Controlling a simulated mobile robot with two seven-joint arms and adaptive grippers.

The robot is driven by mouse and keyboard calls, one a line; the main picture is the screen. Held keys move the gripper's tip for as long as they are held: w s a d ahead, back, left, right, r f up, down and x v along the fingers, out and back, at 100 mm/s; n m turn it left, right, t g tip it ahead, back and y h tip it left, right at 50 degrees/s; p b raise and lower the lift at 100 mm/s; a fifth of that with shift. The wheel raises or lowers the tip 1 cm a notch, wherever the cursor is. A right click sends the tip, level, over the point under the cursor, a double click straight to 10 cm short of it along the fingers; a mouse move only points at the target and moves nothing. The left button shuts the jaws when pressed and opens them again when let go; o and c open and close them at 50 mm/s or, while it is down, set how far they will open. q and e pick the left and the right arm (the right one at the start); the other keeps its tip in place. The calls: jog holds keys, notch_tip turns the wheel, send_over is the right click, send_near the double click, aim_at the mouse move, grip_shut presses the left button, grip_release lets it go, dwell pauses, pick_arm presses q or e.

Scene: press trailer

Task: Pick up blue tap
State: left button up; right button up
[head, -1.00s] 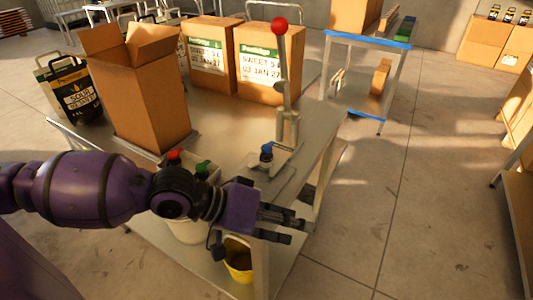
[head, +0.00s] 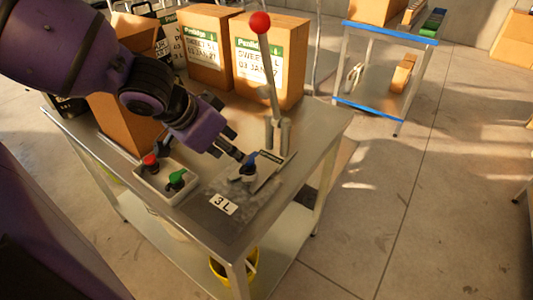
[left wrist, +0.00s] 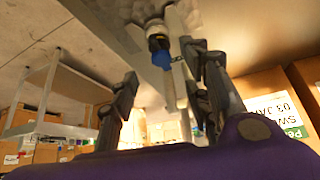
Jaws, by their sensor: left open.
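My right gripper is not in view.
A lever with a red ball (head: 260,23) rises just behind the tap. A white tray (head: 151,184) holds a red tap (head: 150,161) and a green tap (head: 177,177). A "3 L" label (head: 223,204) lies in front. Cardboard boxes (head: 208,55) stand at the back.

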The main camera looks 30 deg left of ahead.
aim_at(249, 166)
pick_arm(q)
jog(key=shift+w+d+f+b, duration=0.3)
jog(key=shift+w+f, duration=0.25)
jog(key=shift+w, duration=0.15)
jog(key=shift+w+f+b, duration=0.25)
jog(key=shift+f+b, duration=0.6)
jog(key=shift+f, duration=0.4)
jog(key=b+x, duration=0.2)
jog(key=x, duration=0.1)
jog(key=shift+w+f, duration=0.1)
jog(key=shift+f, duration=0.25)
jog(key=shift+w+d, duration=0.1)
jog(key=shift+w, duration=0.05)
jog(key=shift+r, duration=0.1)
jog(key=c, duration=0.8)
jog(key=shift+c, duration=0.3)
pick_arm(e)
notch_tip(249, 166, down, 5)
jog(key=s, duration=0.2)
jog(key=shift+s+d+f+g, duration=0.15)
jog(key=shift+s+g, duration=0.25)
